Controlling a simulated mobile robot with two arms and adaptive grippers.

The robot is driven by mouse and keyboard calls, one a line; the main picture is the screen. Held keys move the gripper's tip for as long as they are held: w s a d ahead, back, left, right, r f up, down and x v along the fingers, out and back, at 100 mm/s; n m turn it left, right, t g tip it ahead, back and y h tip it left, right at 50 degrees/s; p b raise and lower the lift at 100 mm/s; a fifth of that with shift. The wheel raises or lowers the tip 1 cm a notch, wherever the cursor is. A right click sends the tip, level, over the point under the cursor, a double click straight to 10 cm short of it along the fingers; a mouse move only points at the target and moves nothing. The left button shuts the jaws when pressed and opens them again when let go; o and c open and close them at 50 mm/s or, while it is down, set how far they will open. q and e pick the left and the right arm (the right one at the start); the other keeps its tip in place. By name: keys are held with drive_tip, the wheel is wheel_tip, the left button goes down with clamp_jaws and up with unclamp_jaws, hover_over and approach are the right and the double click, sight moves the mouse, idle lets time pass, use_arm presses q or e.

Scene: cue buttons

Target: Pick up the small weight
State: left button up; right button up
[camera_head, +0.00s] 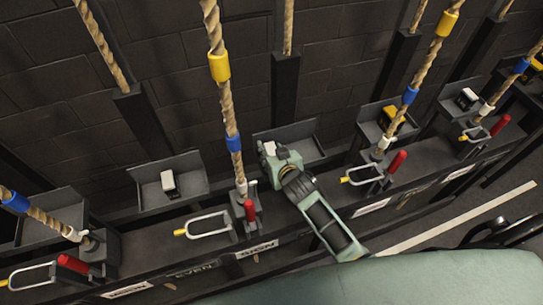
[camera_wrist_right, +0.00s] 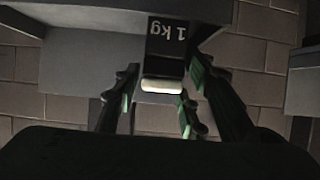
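My right gripper (camera_head: 268,150) reaches in from the lower right to a grey tray (camera_head: 298,131) on the dark rack. In the right wrist view a small black weight marked "1 kg" (camera_wrist_right: 170,42), with a pale bar on its near edge, sits ahead of the right gripper (camera_wrist_right: 160,100). The green-lined fingers stand apart, one on each side of the weight's line. I cannot tell whether they touch it. My left gripper is not in view.
Other trays hold a black-and-white weight (camera_head: 169,183), a yellow weight (camera_head: 391,114) and another dark weight (camera_head: 466,99). Thick ropes (camera_head: 228,110) hang in front of the brick wall. Red-handled levers (camera_head: 250,210) and metal loops (camera_head: 208,224) line the rack.

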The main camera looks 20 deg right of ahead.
drive_tip(key=shift+w+f, duration=0.2)
drive_tip(key=shift+w, duration=0.1)
clamp_jaws()
idle(0.5)
drive_tip(key=shift+w+r, duration=0.1)
drive_tip(key=shift+r, duration=0.2)
